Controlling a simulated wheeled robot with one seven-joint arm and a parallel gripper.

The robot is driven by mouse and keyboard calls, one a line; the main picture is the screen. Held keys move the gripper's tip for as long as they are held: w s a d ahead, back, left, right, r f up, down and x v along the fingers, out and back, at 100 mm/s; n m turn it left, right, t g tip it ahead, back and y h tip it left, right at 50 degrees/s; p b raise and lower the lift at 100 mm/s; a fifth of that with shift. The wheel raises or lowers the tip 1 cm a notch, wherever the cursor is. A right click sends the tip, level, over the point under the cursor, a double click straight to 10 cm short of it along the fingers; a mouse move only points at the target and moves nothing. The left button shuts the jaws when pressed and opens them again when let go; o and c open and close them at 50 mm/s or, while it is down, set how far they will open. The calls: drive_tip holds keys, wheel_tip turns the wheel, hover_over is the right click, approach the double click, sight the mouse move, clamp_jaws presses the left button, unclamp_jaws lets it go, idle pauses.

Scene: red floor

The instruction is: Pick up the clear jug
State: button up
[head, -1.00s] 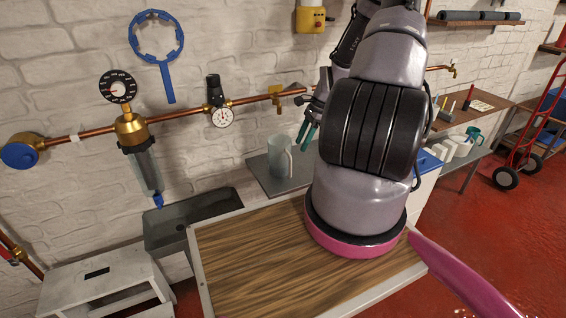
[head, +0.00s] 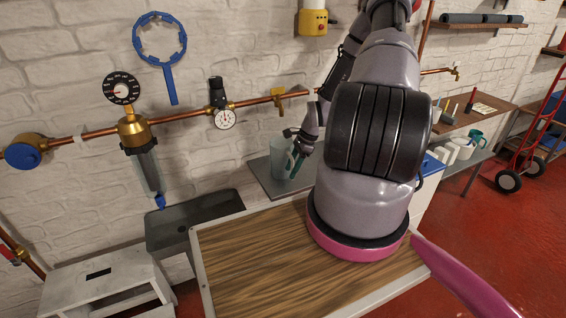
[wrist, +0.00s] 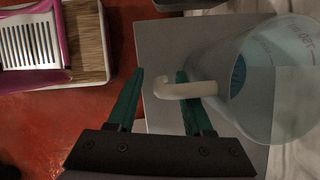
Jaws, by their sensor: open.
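The clear jug (head: 281,150) stands on a grey slab against the wall, left of my arm. It fills the right side of the wrist view (wrist: 262,85), with its pale handle (wrist: 170,89) pointing left. My gripper (wrist: 160,76) is open, its green fingers on either side of the handle's outer part. The right finger lies between that part and the jug's body, beside the handle's bar. I cannot tell whether either finger touches it. In the head view my gripper (head: 293,168) is at the jug's right side and partly hides it.
The grey slab (head: 268,183) bears the jug. A wooden-topped table (head: 250,255) is in front, with a grey sink (head: 190,220) to its left. A copper pipe (head: 180,116) with gauges runs along the wall above the jug. Mugs (head: 462,150) stand on a shelf at right.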

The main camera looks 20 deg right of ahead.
clamp_jaws()
idle(1.4)
